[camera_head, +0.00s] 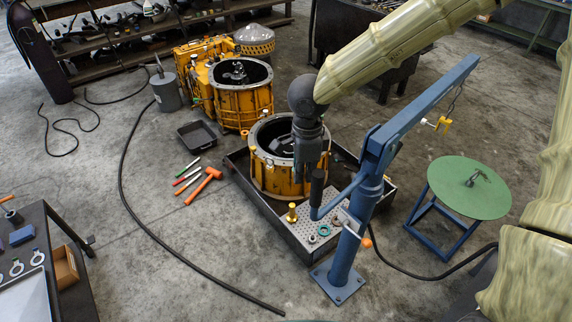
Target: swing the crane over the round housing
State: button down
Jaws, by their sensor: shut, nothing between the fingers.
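The blue crane (350,243) stands on a floor plate at the front edge of the tray. A blue side bar from the post ends in an upright black handle (317,188). The round orange housing (264,172) sits in the tray, open at the top; a second round orange housing (243,104) stands behind it. My gripper (309,178) points down, shut and empty, just above or beside the handle and partly before the near housing. Contact with the handle cannot be told.
The dark tray (280,237) holds a perforated plate with small parts. A green round stand (468,188) is at the right. Orange and green tools (203,186) and a black hose (130,190) lie on the left floor. A workbench (66,243) is at lower left.

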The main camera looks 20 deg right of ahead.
jog(key=s+d+p, duration=0.6)
jog(key=s+d, duration=0.2)
jog(key=s, duration=0.4)
jog(key=shift+s+r+p, duration=0.15)
jog(key=shift+s+p, duration=0.2)
dwell(1.8)
jog(key=d+p, duration=0.1)
jog(key=p, duration=0.1)
jog(key=shift+s+p, duration=0.35)
jog(key=shift+p, duration=0.05)
jog(key=shift+s+d+p, duration=0.1)
jog(key=shift+s+p, duration=0.05)
jog(key=shift+p, duration=0.4)
jog(key=shift+s+d+p, duration=0.25)
jog(key=shift+s+p, duration=0.1)
jog(key=shift+p, duration=0.35)
